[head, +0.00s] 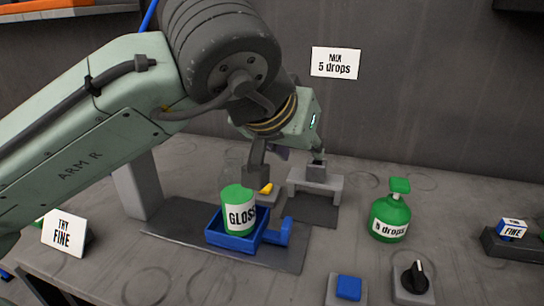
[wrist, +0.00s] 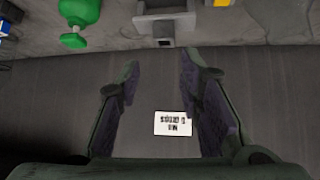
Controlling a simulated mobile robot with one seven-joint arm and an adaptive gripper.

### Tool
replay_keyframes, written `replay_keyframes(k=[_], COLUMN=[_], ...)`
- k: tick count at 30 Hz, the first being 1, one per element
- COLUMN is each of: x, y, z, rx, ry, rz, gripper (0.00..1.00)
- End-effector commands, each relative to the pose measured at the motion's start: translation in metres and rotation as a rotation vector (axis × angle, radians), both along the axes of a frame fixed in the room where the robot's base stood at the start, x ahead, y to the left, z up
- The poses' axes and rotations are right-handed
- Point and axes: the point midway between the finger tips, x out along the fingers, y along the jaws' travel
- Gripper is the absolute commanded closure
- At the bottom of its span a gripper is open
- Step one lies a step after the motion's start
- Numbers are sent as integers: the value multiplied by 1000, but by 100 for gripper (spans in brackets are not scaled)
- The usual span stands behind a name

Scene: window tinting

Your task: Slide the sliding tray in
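The sliding tray (head: 222,238) is a blue open box with a blue handle (head: 285,231) on its right side. It sits on a dark flat plate (head: 180,222), and a green can labelled GLOSS (head: 238,210) stands upright in it. My gripper (head: 287,172) is above and behind the tray, apart from its handle. In the wrist view, my gripper (wrist: 162,60) has its fingers spread with nothing between them, facing the back wall. The tray is not clearly visible in the wrist view.
A grey stand (head: 315,184) is behind the tray, with a yellow piece (head: 265,188) beside it. A green pump bottle (head: 390,218) stands to the right. A blue button (head: 348,288) and a black knob (head: 415,278) are in front. A "TRY FINE" card (head: 64,234) stands at left.

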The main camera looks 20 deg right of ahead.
Motion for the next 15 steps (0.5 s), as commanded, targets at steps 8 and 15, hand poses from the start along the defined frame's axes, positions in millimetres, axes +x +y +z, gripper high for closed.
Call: replay_keyframes(k=[8, 15], x=[-30, -23], y=[28, 24], z=[-51, -78], rx=[268, 277], ry=[307, 319], rz=[146, 150], gripper=[67, 67])
